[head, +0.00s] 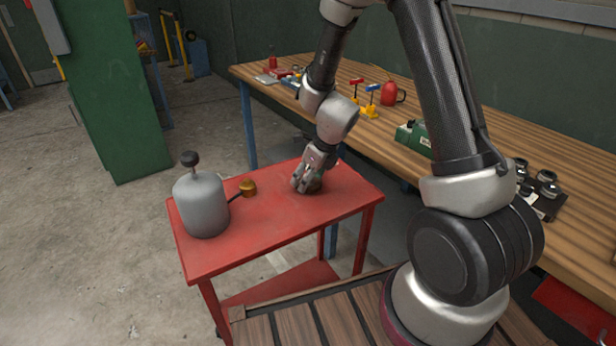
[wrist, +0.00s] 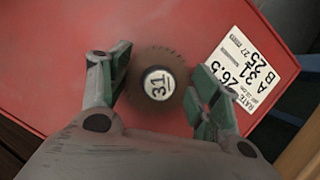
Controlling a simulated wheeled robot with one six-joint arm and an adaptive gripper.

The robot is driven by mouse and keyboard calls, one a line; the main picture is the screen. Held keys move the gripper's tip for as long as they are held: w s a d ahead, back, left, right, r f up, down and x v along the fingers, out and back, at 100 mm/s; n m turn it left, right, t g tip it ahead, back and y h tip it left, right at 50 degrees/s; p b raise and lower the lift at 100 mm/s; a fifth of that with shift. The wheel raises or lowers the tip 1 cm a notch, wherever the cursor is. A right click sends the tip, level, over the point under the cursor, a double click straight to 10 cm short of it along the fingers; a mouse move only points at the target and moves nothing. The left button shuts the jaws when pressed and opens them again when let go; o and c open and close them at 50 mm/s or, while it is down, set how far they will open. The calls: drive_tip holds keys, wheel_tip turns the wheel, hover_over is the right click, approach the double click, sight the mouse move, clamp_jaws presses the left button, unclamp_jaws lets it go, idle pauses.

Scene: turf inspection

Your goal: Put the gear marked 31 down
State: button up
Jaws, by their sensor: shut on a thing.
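The gear marked 31 (wrist: 158,83) is a dark brown toothed disc with a white round face, seen from above in the wrist view. My gripper (wrist: 160,70) is shut on it, with a green-padded finger at either side. In the head view my gripper (head: 307,181) points down at the right half of the red cart top (head: 275,222). The gear is mostly hidden behind the fingers there. The gear is at or just above the red surface; I cannot tell whether it touches.
A white printed label (wrist: 246,60) lies on the red top beside the gear. A grey canister (head: 201,205) with a black knob and a brass-coloured piece (head: 248,187) stand on the cart's left. The wooden workbench (head: 440,110) behind holds several tools. The cart's front middle is clear.

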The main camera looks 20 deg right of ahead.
drive_tip(key=shift+f, duration=0.15)
drive_tip(key=o, duration=1)
